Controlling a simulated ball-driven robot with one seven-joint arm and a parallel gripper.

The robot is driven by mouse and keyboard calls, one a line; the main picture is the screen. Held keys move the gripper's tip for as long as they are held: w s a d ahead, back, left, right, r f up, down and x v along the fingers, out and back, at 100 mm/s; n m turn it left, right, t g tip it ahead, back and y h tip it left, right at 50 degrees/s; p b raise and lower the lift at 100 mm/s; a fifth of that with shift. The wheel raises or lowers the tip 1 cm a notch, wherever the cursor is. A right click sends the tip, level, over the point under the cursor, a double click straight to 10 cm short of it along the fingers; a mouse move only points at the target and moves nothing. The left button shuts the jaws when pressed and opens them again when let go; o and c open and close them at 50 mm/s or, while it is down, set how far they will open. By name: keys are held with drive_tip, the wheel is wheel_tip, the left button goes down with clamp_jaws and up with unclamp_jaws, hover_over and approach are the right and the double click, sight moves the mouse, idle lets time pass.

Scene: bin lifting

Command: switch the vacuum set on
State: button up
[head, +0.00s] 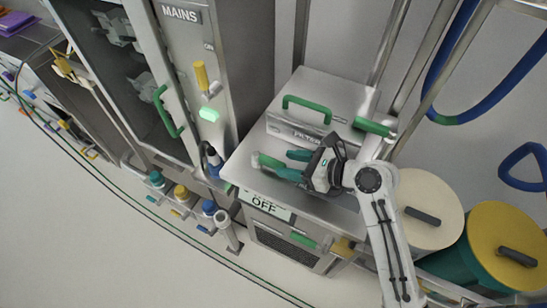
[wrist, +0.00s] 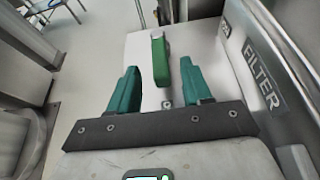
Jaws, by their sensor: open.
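The vacuum set (head: 232,168) is a grey metal cabinet with a raised FILTER housing (head: 292,131) on top and a sign reading OFF (head: 264,205) on its front edge. A short green lever (head: 262,161) stands on its top near the front left. My gripper (head: 280,164) is low over the top, its teal fingers open and pointing at the lever. In the wrist view the green lever (wrist: 161,60) shows between the two fingertips (wrist: 160,75), with gaps on both sides. I cannot tell if the fingers reach around it.
The FILTER housing with its green handle (head: 307,104) stands close beside my gripper. Left is a MAINS column (head: 189,40) with a yellow lever (head: 201,76) and lit green button (head: 208,114). Drums with yellow (head: 508,240) and cream (head: 428,190) lids stand right.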

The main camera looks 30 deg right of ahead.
sight(275, 161)
drive_tip(key=shift+x, duration=2.7)
drive_tip(key=shift+c, duration=0.2)
clamp_jaws()
